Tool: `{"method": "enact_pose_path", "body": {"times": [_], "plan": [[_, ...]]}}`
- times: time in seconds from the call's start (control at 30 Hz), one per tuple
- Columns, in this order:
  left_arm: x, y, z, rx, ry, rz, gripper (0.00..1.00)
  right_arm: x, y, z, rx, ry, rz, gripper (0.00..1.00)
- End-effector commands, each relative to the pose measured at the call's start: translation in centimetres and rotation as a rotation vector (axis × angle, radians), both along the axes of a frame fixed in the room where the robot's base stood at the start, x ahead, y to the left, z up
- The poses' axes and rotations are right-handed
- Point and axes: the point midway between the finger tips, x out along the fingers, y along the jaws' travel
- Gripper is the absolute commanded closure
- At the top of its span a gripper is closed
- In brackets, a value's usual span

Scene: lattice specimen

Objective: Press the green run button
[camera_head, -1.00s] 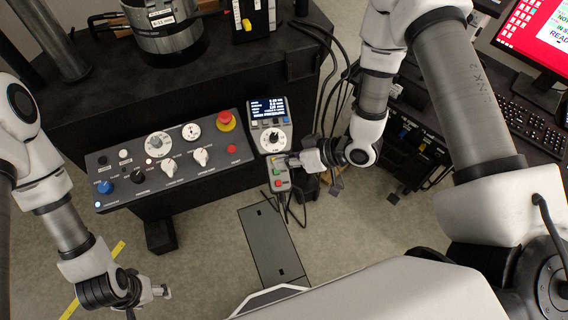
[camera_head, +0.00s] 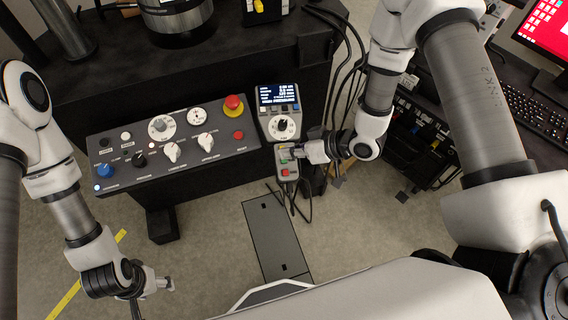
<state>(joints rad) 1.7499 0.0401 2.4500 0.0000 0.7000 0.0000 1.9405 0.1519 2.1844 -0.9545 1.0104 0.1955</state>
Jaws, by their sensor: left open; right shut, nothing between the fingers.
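A small grey hand-held control box (camera_head: 287,173) with coloured buttons hangs below the display unit, right of the console. Its red button (camera_head: 285,172) shows at the lower part. The green button (camera_head: 284,159) is small and partly hard to make out beside my fingertips. My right gripper (camera_head: 296,153) is shut and empty, with its tips at the upper right of the control box. Whether they touch a button I cannot tell. My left gripper (camera_head: 165,284) is open and empty, low at the left above the floor.
A sloped console (camera_head: 140,172) with knobs, a blue button and a red mushroom button (camera_head: 233,104) stands left of the control box. The display unit (camera_head: 281,112) is directly above the box. Black cables (camera_head: 338,90) run behind my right gripper. A keyboard (camera_head: 530,110) lies far right.

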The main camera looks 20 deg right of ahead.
Motion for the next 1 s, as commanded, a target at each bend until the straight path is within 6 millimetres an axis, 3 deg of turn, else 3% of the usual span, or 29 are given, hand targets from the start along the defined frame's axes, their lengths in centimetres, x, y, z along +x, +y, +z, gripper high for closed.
{"method": "enact_pose_path", "body": {"times": [0.03,0.2,1.0], "plan": [[0.0,0.0,-1.1,0.000,0.000,0.000,0.38,0.2,0.0,-1.3,0.000,-0.001,0.001,1.00],[0.0,0.0,-2.0,0.000,0.000,0.000,0.38,0.6,0.0,-2.6,-0.001,-0.001,0.001,1.00],[0.0,0.0,-1.9,0.000,0.000,0.000,0.38,0.7,0.0,-2.6,0.000,-0.001,0.001,1.00]]}}
